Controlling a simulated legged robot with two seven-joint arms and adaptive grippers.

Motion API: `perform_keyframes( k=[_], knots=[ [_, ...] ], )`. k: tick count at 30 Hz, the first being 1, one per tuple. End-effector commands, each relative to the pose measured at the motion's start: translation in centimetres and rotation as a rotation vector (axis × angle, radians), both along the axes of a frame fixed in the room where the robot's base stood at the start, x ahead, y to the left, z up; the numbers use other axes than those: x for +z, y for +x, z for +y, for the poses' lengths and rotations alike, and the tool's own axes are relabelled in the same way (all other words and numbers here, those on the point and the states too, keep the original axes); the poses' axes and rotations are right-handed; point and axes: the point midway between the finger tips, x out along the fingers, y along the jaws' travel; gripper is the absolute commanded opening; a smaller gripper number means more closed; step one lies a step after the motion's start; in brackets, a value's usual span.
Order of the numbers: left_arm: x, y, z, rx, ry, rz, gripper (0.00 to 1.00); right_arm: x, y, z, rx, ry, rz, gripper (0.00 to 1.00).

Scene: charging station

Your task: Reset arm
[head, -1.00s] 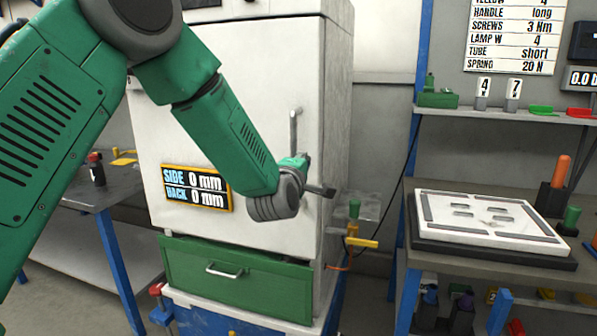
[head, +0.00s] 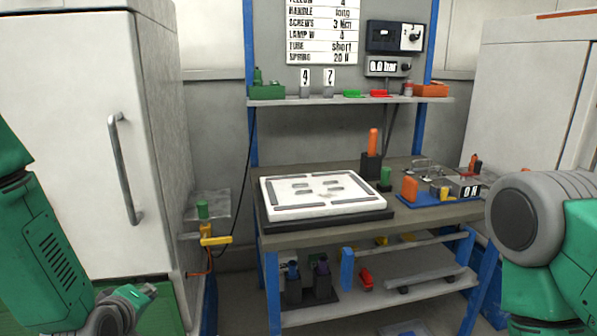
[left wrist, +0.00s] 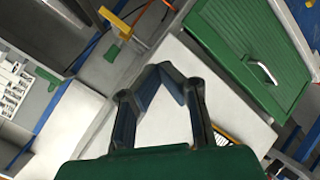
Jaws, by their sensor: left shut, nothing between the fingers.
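My left arm comes in from the left edge of the head view, in front of the lower part of the white cabinet (head: 60,140). Its gripper (head: 150,290) is low at the bottom left and only partly shows. In the left wrist view the dark fingers (left wrist: 163,72) come together at the tips, shut and empty. My right arm's grey joint and green links show at the right edge; its gripper is out of the picture. The cabinet door with its grey handle (head: 124,168) looks shut.
A workbench (head: 420,222) holds a white panel (head: 320,211) on a dark base and a blue tray (head: 437,200) with parts. A shelf (head: 345,101) is above. A green valve with a yellow lever (head: 215,241) is beside the cabinet. The green drawer (left wrist: 240,50) shows in the left wrist view.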

Motion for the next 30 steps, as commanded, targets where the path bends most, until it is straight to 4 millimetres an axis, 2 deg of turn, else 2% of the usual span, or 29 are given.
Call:
perform_keyframes(
  k=[1,3,5,6,10,12,15,18,21,30],
  knots=[
    [-3.4,-2.5,-0.6,-0.066,0.065,0.103,0.0,0.0,0.0,0.0,0.0,0.0,0.0,0.4],
    [-7.4,-6.2,-1.3,-0.169,0.155,0.239,0.0,0.0,0.0,0.0,0.0,0.0,0.0,0.4],
    [-10.4,-9.6,-1.8,-0.267,0.226,0.352,0.0,0.0,0.0,0.0,0.0,0.0,0.0,0.4],
    [-12.3,-12.0,-2.0,-0.336,0.27,0.427,0.0,0.0,0.0,0.0,0.0,0.0,0.0,0.4],
    [-17.2,-20.3,-2.7,-0.575,0.388,0.654,0.0,0.0,0.0,0.0,0.0,0.0,0.0,0.4],
    [-18.8,-24.4,-2.8,-0.699,0.431,0.753,0.0,0.0,0.0,0.0,0.0,0.0,0.0,0.4],
    [-20.1,-29.0,-2.9,-0.845,0.47,0.86,0.0,0.0,0.0,0.0,0.0,0.0,0.0,0.4],
    [-20.7,-32.0,-2.9,-0.944,0.49,0.921,0.0,0.0,0.0,0.0,0.0,0.0,0.0,0.4],
    [-20.9,-33.3,-2.9,-0.99,0.497,0.948,0.0,0.0,0.0,0.0,0.0,0.0,0.0,0.4],
    [-20.9,-33.4,-2.9,-0.997,0.499,0.95,0.0,0.0,0.0,0.0,0.0,0.0,0.0,0.4]
  ],
)
